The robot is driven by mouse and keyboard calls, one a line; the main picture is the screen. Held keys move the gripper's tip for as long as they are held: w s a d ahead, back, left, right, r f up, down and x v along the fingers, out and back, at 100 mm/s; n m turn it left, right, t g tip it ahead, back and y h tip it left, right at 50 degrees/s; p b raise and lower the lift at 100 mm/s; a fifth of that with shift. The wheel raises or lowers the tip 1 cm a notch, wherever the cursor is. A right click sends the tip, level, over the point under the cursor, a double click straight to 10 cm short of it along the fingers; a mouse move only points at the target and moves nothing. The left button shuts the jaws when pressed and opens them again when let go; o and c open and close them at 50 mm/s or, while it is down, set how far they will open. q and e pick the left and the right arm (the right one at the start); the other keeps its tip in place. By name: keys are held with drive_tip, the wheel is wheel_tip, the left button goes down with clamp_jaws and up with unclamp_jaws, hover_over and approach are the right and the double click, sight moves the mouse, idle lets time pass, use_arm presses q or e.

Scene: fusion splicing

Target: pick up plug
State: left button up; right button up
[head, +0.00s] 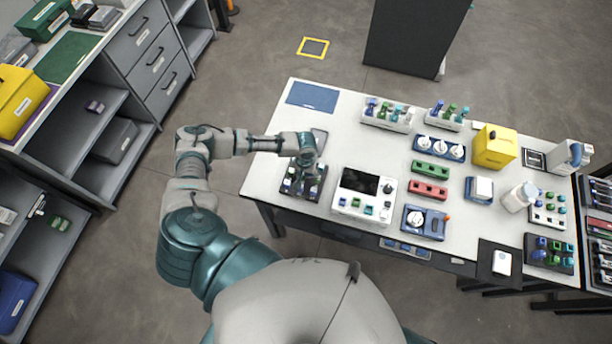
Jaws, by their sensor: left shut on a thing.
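My left arm reaches in from the left to the near left part of the white table. My left gripper (303,164) points down over a dark rack (313,192) that holds small plugs with blue, green and white parts. The gripper is shut on a plug, which is too small and covered to make out clearly. I cannot tell whether that plug is still seated in the rack or lifted. My right gripper is not in view.
Right of the rack stands a white splicer with a black screen (360,182). A blue device (425,222), a green block (432,170) and a red block (428,189) lie further right. Racks of coloured plugs (388,114) stand at the back. A blue mat (312,96) lies at the back left.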

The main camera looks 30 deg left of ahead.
use_arm(q)
drive_tip(key=shift+a, duration=0.45)
drive_tip(key=shift+a+f, duration=0.1)
drive_tip(key=shift+c, duration=1.4)
drive_tip(key=shift+r, duration=0.2)
clamp_jaws()
drive_tip(key=r, duration=0.6)
drive_tip(key=d+r, duration=0.1)
drive_tip(key=r, duration=0.2)
drive_tip(key=shift+a+r, duration=0.1)
drive_tip(key=shift+r, duration=0.25)
drive_tip(key=shift+a, duration=0.25)
drive_tip(key=shift+o, duration=2)
unclamp_jaws()
drive_tip(key=shift+d, duration=0.1)
drive_tip(key=c, duration=0.3)
drive_tip(key=shift+d, duration=0.15)
drive_tip(key=shift+c, duration=0.2)
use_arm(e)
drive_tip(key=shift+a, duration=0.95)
